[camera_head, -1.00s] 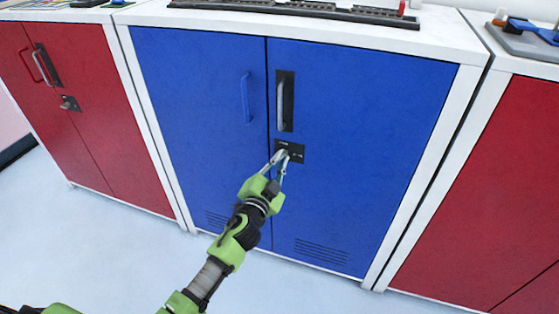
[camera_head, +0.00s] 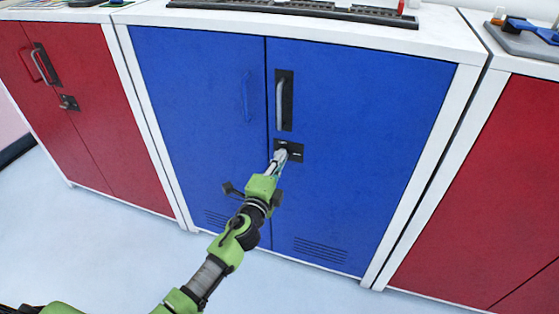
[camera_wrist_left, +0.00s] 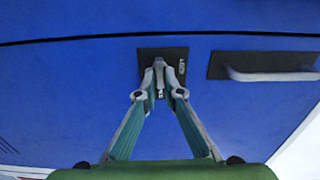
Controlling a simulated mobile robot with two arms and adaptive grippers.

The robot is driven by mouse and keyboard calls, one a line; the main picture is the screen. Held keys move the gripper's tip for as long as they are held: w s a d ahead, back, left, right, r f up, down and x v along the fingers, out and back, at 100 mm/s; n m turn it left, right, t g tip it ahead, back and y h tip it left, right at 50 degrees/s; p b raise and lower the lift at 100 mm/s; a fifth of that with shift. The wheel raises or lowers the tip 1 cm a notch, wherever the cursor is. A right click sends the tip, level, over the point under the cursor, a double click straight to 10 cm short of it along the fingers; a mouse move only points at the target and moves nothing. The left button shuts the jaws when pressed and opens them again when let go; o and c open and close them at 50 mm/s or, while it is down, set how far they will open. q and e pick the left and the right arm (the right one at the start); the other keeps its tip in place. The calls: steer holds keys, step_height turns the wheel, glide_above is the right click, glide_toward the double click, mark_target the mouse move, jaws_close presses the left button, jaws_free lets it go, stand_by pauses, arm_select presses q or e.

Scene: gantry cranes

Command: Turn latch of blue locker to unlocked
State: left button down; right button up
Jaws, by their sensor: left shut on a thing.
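The blue locker (camera_head: 370,150) stands in the middle of the head view with both doors shut. Its latch sits on a small black plate (camera_head: 296,151) on the right door, below that door's grey handle (camera_head: 281,104). My left gripper (camera_head: 279,157) reaches up to the plate, its fingers closed together on the latch. In the left wrist view the fingertips (camera_wrist_left: 160,75) meet over the black plate (camera_wrist_left: 178,58) and cover most of the latch (camera_wrist_left: 160,92). The latch's exact angle is hard to tell. My right gripper is not in view.
A red locker (camera_head: 75,120) stands to the left and another red locker (camera_head: 485,190) to the right. A dark rail-like object (camera_head: 300,9) lies on the blue locker's white top. The pale floor in front is clear.

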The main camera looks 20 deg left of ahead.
arm_select(q)
steer(key=shift+m, duration=0.4)
steer(key=c, duration=2.2)
jaws_free()
steer(key=shift+o, duration=0.2)
steer(key=s, duration=1.2)
steer(key=shift+a, duration=0.2)
